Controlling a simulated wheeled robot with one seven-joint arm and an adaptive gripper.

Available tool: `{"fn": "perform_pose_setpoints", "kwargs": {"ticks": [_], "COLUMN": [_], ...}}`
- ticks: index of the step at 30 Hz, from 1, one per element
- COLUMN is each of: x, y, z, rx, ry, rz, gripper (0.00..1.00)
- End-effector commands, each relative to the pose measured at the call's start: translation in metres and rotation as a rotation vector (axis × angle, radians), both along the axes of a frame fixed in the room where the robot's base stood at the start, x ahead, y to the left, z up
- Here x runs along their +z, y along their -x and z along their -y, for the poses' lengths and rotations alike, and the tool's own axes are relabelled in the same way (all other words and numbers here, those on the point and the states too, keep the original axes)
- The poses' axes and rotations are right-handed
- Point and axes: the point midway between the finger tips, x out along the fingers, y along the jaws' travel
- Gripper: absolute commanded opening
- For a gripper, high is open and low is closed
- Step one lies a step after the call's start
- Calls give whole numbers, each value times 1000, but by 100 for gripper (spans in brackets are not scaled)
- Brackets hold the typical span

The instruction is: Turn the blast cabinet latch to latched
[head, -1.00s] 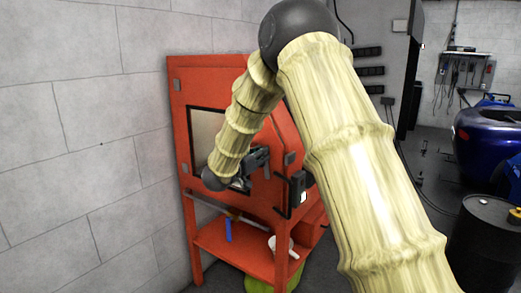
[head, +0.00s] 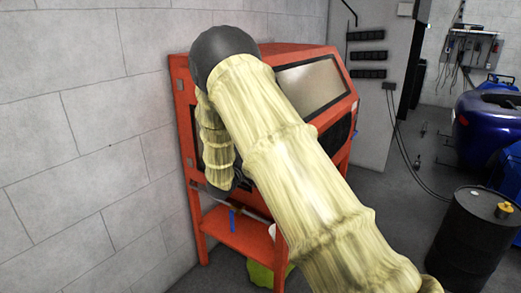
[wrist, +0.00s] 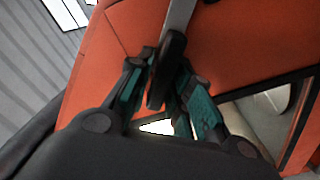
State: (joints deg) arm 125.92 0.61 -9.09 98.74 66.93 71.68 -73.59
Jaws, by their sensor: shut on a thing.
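The orange-red blast cabinet (head: 184,118) stands against the block wall in the head view, partly covered by my arm. Its orange panel also fills much of the wrist view (wrist: 250,45). In the wrist view a black latch handle (wrist: 169,66), with a grey bar above it, lies between my fingers. My gripper (wrist: 164,80) has teal-padded fingers on both sides of this handle and is shut on it. In the head view my arm hides the gripper and the latch.
A pale window (head: 312,86) shows on the cabinet's upper front. A blue item (head: 232,220) is at its lower shelf. A black drum (head: 482,235) and a blue machine (head: 490,125) stand at right. The floor between is mostly clear, with a cable.

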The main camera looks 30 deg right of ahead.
Motion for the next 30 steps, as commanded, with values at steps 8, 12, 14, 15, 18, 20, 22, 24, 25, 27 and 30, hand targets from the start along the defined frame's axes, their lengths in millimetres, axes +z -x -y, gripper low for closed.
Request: {"fn": "perform_pose_setpoints", "kwargs": {"ticks": [8,12,14,15,18,20,22,24,25,27,30], "x": [1,-1,-2,-3,-4,-4,-5,-6,-6,-7,-7], "y": [-2,-2,-2,-2,-2,-2,-2,-2,-2,-2,-2], "z": [-1,-1,-1,-1,-1,-1,-1,-1,-1,-1,-1], "rx": [1,0,0,0,1,1,1,1,1,1,1], "ry": [101,147,165,176,201,214,227,238,241,249,256], "rz": [-243,-355,-398,-425,-486,-518,-549,-576,-584,-604,-620], "gripper": [0,0,0,0,0,0,0,0,0,0,0]}}
